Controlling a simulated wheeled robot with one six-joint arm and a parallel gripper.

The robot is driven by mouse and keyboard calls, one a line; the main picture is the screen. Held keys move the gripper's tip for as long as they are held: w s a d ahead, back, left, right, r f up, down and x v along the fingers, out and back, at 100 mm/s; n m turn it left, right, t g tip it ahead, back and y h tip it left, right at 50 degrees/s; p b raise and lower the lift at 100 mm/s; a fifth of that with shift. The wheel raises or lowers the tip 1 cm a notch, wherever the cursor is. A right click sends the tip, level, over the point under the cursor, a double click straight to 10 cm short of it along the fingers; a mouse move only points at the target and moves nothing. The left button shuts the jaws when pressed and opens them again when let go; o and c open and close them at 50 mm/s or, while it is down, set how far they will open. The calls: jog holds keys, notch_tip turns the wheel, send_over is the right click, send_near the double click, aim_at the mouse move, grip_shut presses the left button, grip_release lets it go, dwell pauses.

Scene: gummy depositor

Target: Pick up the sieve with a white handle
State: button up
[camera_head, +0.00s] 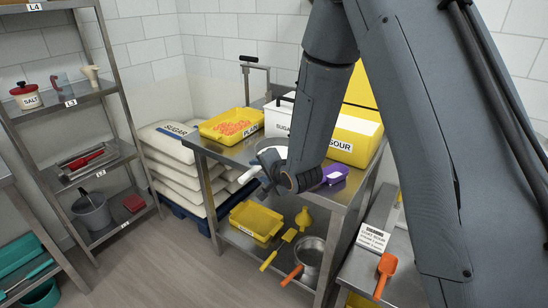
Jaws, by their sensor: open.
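The sieve (270,146) seems to be the round grey-rimmed item on the steel table, partly hidden by my gripper. A short white handle (248,175) sticks out toward the table's front left edge. My gripper (264,175) is open, low over the table beside the white handle. Its fingers overlap the handle's inner end in the picture; whether they touch it I cannot tell.
A yellow PLAIN tray of orange gummies (245,114), a white SUGAR bin (281,117) and a yellow SOUR bin (352,140) stand on the table. A purple scoop (335,174) lies right of my gripper. The lower shelf holds a yellow tray (254,222) and a pot (309,256).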

aim_at(256, 170)
jog(key=shift+p+x, duration=1.15)
jog(key=shift+x, duration=1.6)
jog(key=shift+d+f, duration=0.1)
jog(key=shift+d, duration=0.05)
jog(key=shift+w, duration=0.1)
grip_shut()
